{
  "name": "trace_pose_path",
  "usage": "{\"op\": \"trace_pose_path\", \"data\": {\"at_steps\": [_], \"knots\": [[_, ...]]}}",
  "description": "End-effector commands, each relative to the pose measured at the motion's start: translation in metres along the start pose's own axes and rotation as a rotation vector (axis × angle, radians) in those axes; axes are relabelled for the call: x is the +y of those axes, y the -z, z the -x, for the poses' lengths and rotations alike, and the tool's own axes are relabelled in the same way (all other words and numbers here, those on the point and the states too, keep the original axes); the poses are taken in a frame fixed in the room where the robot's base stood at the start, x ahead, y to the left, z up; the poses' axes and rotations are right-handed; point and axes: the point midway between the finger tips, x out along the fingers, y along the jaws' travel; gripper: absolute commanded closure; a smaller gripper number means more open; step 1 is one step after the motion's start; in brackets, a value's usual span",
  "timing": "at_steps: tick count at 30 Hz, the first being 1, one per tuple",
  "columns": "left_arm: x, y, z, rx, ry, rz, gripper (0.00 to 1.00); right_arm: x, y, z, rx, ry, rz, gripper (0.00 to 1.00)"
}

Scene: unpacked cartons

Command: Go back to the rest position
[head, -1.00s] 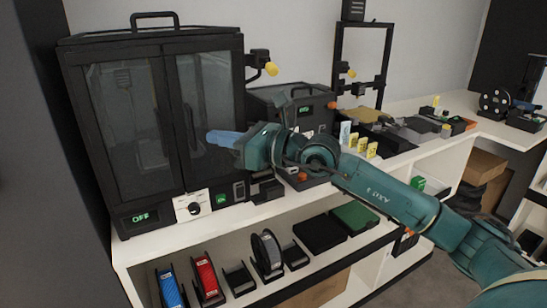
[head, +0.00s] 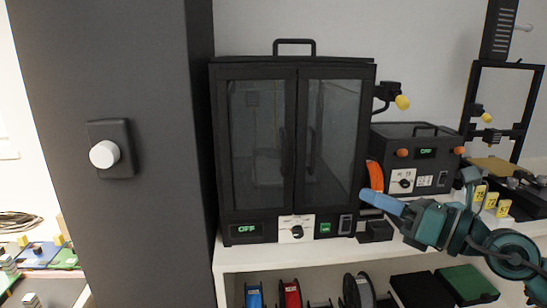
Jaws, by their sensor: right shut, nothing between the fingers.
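My right gripper (head: 378,203) comes in from the right edge. Its blue fingers point left and are shut with nothing seen between them. They are in front of the lower right corner of the black cabinet (head: 224,150); I cannot tell how near they are to it. My teal arm partly hides the counter behind it. My left gripper is not in view.
The cabinet has closed glass doors and an "OFF" display (head: 246,229). A dark box (head: 425,163) with an "OFF" display stands right of it. A dark pillar (head: 150,60) with a white knob (head: 104,154) is at left.

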Motion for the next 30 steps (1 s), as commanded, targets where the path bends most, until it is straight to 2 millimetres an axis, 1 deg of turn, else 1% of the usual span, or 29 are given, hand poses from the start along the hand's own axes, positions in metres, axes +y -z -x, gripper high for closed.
{"op": "trace_pose_path", "data": {"at_steps": [1,2,3,5,6,8,9,11,12,14,15,18,21,24,30], "knots": [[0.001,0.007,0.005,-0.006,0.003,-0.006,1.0,0.003,0.017,-0.005,-0.035,-0.019,-0.215,1.0],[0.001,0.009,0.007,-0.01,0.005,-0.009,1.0,0.002,0.028,-0.006,-0.063,-0.024,-0.35,1.0],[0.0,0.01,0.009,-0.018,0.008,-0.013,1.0,0.001,0.042,-0.007,-0.106,-0.021,-0.54,1.0],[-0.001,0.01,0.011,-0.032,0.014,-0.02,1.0,-0.006,0.067,-0.004,-0.178,0.005,-0.83,1.0],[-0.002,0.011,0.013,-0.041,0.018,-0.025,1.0,-0.012,0.086,0.0,-0.229,0.038,-1.022,1.0],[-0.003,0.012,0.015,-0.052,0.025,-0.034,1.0,-0.019,0.12,0.009,-0.309,0.105,-1.306,1.0],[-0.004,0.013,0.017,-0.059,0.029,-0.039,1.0,-0.023,0.145,0.018,-0.366,0.162,-1.492,1.0],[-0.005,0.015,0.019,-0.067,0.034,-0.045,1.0,-0.025,0.188,0.034,-0.457,0.266,-1.766,1.0],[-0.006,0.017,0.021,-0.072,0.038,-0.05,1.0,-0.023,0.216,0.045,-0.515,0.338,-1.929,1.0],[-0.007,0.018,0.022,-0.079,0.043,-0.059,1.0,-0.015,0.255,0.062,-0.598,0.443,-2.139,1.0],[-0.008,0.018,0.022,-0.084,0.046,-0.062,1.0,-0.008,0.278,0.073,-0.647,0.509,-2.259,1.0],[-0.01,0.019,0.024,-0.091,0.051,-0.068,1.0,0.015,0.324,0.094,-0.751,0.651,-2.493,1.0],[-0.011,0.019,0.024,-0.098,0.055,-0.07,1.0,0.034,0.352,0.108,-0.822,0.747,-2.641,1.0],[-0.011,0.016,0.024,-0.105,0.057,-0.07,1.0,0.045,0.366,0.115,-0.859,0.797,-2.715,1.0],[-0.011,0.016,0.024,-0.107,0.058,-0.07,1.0,0.047,0.368,0.116,-0.866,0.806,-2.729,1.0]]}}
